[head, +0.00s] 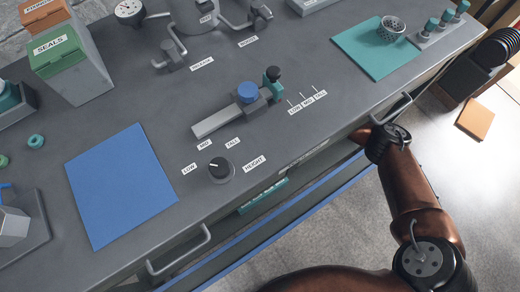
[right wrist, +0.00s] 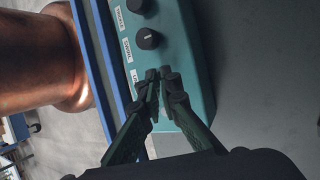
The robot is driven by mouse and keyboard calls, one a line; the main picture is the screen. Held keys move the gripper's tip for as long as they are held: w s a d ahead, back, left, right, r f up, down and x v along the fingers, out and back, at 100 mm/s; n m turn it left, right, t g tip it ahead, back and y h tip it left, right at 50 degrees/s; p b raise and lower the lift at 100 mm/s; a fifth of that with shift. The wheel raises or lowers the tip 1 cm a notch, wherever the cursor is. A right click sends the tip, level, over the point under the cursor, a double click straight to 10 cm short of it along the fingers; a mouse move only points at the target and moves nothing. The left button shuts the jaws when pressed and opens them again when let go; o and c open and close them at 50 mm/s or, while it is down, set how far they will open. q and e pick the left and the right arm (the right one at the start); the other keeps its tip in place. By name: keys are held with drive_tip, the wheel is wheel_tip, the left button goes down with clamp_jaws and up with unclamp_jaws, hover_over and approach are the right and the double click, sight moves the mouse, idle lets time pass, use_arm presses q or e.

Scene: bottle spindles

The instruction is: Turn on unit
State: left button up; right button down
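A teal control box (right wrist: 199,55) with a column of black knobs and small white labels shows in the right wrist view. The upper knob (right wrist: 138,5) is at the image top and the middle knob (right wrist: 147,38) is just below it. My right gripper (right wrist: 160,74) has its fingertips together in front of the box, just below the middle knob, beside a partly covered label. I see nothing clearly between the tips; they may hide a control. In the head view, a teal part (head: 263,196) shows under the table's front edge. My left gripper is not in view.
A blue rail (right wrist: 97,70) runs beside the control box.

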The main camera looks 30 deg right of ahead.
drive_tip(key=shift+f+g, duration=0.1)
drive_tip(key=shift+g, duration=0.2)
drive_tip(key=c, duration=2.5)
unclamp_jaws()
drive_tip(key=shift+o, duration=0.2)
